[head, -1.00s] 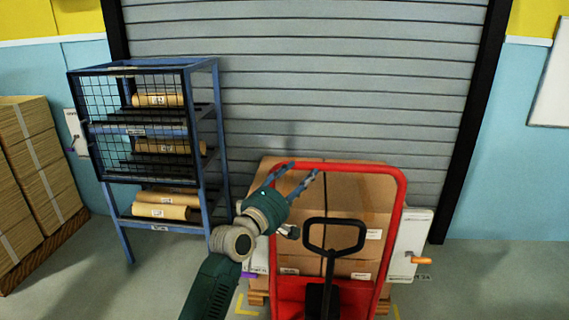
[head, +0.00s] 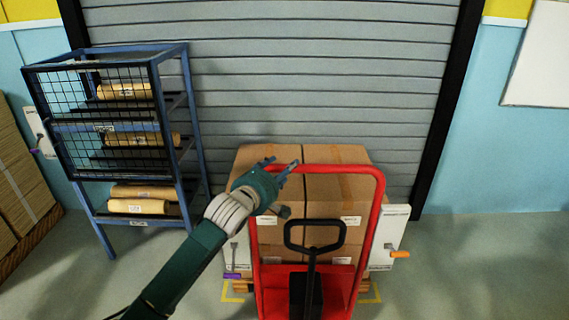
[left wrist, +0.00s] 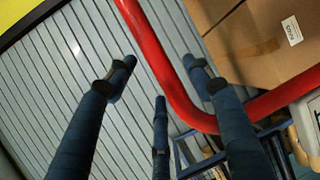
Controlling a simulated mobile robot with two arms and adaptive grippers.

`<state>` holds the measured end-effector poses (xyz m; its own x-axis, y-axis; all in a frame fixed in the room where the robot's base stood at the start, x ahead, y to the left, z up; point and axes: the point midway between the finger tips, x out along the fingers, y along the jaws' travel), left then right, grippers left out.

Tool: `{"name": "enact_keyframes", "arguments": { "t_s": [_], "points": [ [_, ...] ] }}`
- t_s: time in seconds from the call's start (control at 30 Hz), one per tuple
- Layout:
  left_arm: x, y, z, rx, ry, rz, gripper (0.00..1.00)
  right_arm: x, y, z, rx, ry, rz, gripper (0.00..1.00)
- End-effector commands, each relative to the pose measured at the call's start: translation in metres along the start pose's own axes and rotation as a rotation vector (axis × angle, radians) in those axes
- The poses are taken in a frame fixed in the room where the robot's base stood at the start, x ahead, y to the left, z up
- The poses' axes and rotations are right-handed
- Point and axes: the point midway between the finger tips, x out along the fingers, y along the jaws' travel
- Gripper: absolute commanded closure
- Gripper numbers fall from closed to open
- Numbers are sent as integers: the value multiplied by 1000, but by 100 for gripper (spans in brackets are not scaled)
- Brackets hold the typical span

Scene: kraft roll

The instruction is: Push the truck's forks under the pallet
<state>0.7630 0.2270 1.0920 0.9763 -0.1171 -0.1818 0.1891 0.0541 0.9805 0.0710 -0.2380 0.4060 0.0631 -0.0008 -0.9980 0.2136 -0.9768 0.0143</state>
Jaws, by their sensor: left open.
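The red pallet truck (head: 375,230) stands in front of the load with its black loop handle (head: 314,250) toward me. Behind it, brown cartons (head: 340,190) sit on a wooden pallet (head: 243,286), mostly hidden by the truck. The truck's forks are hidden, so I cannot tell how far they reach under the pallet. My left gripper (head: 281,170) is open at the upper left corner of the truck's red frame. In the left wrist view the red bar (left wrist: 168,70) passes beyond the spread fingers (left wrist: 160,85); I cannot tell whether they touch it. My right gripper is out of view.
A blue mesh rack (head: 190,120) with paper rolls stands at left, beside a stack of brown sheets (head: 22,190). White panels (head: 388,235) flank the load. A grey shutter (head: 290,70) closes off the back. Floor (head: 480,260) at right is clear; yellow marks (head: 230,291) edge the pallet spot.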

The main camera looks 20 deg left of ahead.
Motion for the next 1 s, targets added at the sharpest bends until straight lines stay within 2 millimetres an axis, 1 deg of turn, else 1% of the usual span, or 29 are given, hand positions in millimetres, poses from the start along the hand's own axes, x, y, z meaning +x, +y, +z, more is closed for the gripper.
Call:
{"name": "enact_keyframes", "arguments": {
  "t_s": [0.03, 0.1, 0.2, 0.27, 0.43, 0.6, 0.63, 0.67, 0.7, 0.87, 0.9, 1.0],
  "points": [
    [8, 2, 0, 2, 1, -1, 48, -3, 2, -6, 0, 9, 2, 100],
    [16, 2, 0, 0, 1, 0, 48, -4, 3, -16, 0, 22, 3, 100],
    [25, 2, 0, 0, 0, 1, 48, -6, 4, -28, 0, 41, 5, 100],
    [28, 1, 0, 1, 0, 1, 48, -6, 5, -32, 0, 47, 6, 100],
    [32, 0, 0, 1, 0, 1, 48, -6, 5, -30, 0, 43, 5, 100],
    [32, 0, 0, 0, 0, 1, 48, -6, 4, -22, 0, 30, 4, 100],
    [32, 0, 0, 0, 0, 1, 50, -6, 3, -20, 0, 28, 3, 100],
    [32, 0, 0, 0, 0, 1, 56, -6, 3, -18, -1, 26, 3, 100],
    [32, 0, 0, 0, 0, 1, 64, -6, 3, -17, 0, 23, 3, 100],
    [32, 0, 0, 0, 0, 1, 96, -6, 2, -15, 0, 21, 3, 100],
    [32, 0, 0, 1, 0, 1, 100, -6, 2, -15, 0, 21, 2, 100],
    [32, 0, 0, 1, 0, 0, 100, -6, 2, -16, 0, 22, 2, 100]
  ]
}}
